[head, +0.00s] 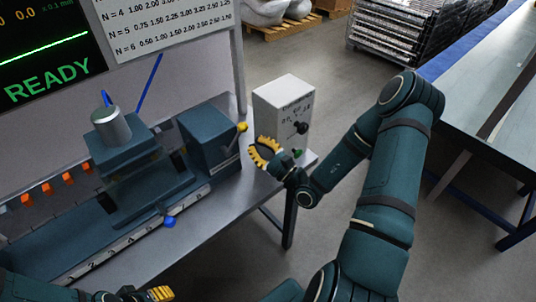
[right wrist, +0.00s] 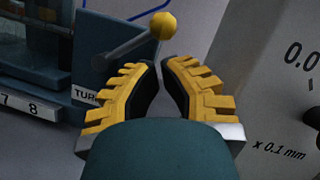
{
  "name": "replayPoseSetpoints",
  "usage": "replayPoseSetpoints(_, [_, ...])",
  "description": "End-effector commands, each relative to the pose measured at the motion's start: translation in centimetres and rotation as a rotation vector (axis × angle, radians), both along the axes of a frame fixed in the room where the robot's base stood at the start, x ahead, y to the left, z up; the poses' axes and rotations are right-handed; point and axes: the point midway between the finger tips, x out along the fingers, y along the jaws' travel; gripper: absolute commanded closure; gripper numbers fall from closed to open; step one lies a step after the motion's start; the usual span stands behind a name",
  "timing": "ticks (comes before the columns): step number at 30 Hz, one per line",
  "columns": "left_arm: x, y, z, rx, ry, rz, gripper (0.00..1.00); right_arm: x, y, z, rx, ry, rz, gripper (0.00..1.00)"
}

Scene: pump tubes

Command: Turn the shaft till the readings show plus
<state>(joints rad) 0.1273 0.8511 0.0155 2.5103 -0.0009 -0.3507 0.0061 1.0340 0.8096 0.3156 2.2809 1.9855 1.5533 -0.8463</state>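The shaft's crank ends in a yellow ball knob (head: 242,127), at the right end of the blue-green bench machine (head: 207,143). In the right wrist view the knob (right wrist: 163,26) sits on a grey rod (right wrist: 128,46), beside a partly hidden label starting "TUR". My right gripper (head: 264,153) is open and empty, close to the knob; its yellow fingertips (right wrist: 159,64) point toward it, with no grip on it. The dark screen (head: 45,50) shows "0.0", a green line and "READY"; its left part is cut off. My left gripper (head: 148,294) is at the bottom edge, partly cut off.
A white board (head: 170,25) lists N values. Orange pieces (head: 47,189) line the bench's back left.

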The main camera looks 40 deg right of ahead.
Motion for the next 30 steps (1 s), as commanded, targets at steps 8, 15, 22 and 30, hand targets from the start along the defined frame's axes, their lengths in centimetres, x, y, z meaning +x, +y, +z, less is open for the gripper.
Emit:
replayPoseSetpoints(8, [-0.1, 0.0, -0.1, 0.000, 0.002, -0.002, 0.53, 2.6, 0.6, 0.9, -0.001, 0.000, 0.001, 1.00])
replayPoseSetpoints(15, [-0.1, 0.0, -0.1, 0.000, 0.002, -0.002, 0.53, 2.9, 0.7, 1.0, 0.000, 0.001, 0.000, 1.00])
replayPoseSetpoints(22, [-0.1, 0.0, -0.1, 0.000, 0.002, -0.002, 0.53, 2.8, 0.7, 1.0, -0.005, 0.001, 0.000, 1.00])
replayPoseSetpoints(30, [0.1, 0.0, 0.3, 0.000, -0.002, 0.001, 0.53, 3.1, 0.8, 1.4, -0.055, -0.004, 0.000, 1.00])
